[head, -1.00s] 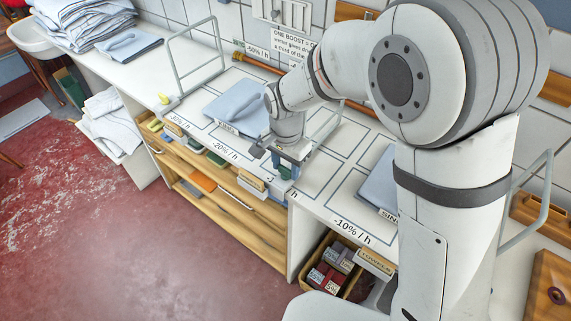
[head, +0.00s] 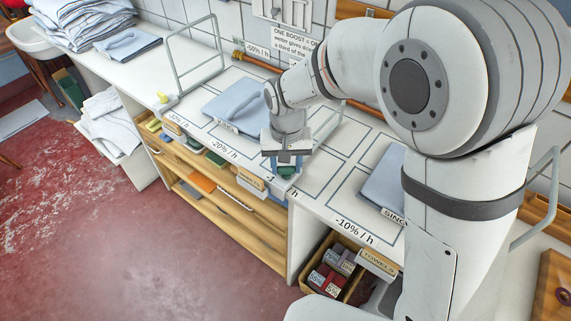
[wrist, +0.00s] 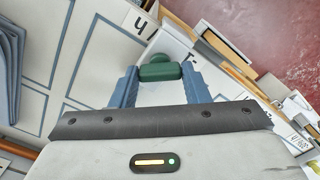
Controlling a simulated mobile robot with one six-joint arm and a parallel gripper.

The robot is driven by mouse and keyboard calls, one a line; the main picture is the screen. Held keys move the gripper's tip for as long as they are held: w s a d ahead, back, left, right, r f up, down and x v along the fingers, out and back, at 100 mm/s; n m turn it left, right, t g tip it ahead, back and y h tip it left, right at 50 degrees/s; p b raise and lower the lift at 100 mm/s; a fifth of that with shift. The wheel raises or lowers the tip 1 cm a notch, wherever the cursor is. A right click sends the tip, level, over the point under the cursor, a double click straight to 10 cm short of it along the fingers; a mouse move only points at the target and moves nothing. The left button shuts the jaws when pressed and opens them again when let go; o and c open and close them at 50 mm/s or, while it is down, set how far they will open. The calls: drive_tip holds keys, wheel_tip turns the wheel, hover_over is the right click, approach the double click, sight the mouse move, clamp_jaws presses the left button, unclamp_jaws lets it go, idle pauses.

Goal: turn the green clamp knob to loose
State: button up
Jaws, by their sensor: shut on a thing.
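The green clamp knob (wrist: 160,70) sits at the front edge of the worktop, between the two blue fingers of my gripper (wrist: 157,78) in the wrist view. The fingers are shut on it, one at each end of its bar. A rounder green part shows just beyond the bar. In the head view my gripper (head: 286,168) points down at the edge, and only a little of the green knob (head: 287,171) shows under it.
A folded blue cloth (head: 238,106) lies behind my gripper, another (head: 384,188) to its right. A wire hoop (head: 196,55) with a yellow knob (head: 163,97) stands at left. Open shelves (head: 215,195) and a box of small packs (head: 334,268) are below.

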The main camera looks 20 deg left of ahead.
sight(286, 167)
drive_tip(key=n, duration=0.5)
drive_tip(key=shift+n+b, duration=0.3)
drive_tip(key=shift+b, duration=0.1)
drive_tip(key=shift+n, duration=2.1)
drive_tip(key=o, duration=1)
drive_tip(key=shift+r, duration=0.1)
wheel_tip(286, 167, up, 8)
drive_tip(key=shift+f+b, duration=0.2)
drive_tip(key=shift+b, duration=0.15)
